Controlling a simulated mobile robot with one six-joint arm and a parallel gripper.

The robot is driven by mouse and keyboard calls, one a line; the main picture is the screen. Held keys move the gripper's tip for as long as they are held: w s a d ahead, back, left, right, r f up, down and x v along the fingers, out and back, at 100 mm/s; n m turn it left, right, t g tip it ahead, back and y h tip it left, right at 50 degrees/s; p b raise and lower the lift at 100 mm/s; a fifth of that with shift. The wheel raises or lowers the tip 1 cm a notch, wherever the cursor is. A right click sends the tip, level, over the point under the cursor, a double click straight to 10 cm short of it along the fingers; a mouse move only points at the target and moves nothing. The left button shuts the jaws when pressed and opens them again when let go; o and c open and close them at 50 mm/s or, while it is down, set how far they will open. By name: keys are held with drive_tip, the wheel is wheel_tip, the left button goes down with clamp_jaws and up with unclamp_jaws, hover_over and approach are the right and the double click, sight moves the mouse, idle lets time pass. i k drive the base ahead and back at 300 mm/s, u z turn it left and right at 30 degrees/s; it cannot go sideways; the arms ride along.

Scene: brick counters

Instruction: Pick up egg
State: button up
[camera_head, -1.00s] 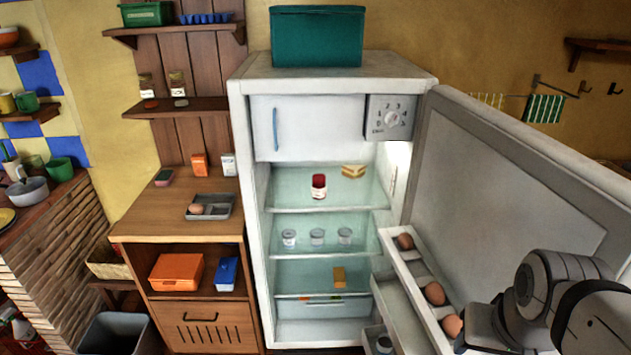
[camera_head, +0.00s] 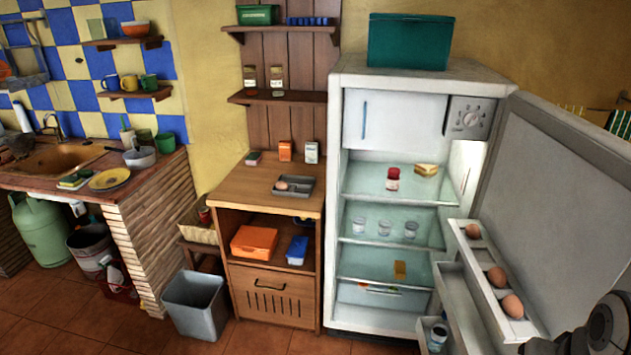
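Three brown eggs sit in the top rack of the open fridge door: a far egg (camera_head: 473,231), a middle egg (camera_head: 497,277) and a near egg (camera_head: 513,306). Another brown egg (camera_head: 282,185) lies in a grey tray (camera_head: 305,187) on top of the wooden cabinet. Part of my arm shows at the lower right corner, in front of the door. My gripper itself is not visible, so I cannot see its fingers or whether it holds anything.
The fridge (camera_head: 336,215) stands open, its door (camera_head: 560,190) swung to the right. Shelves inside hold a red-lidded jar (camera_head: 393,180), a sandwich and glass cups. A grey bin (camera_head: 195,305) stands left of the wooden cabinet (camera_head: 270,300). The tiled floor in front is clear.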

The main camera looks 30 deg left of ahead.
sight(283, 187)
drive_tip(key=u, duration=2.45)
drive_tip(key=k, duration=0.75)
drive_tip(key=z, duration=0.85)
drive_tip(key=i, duration=1.6)
drive_tip(key=u, duration=0.2)
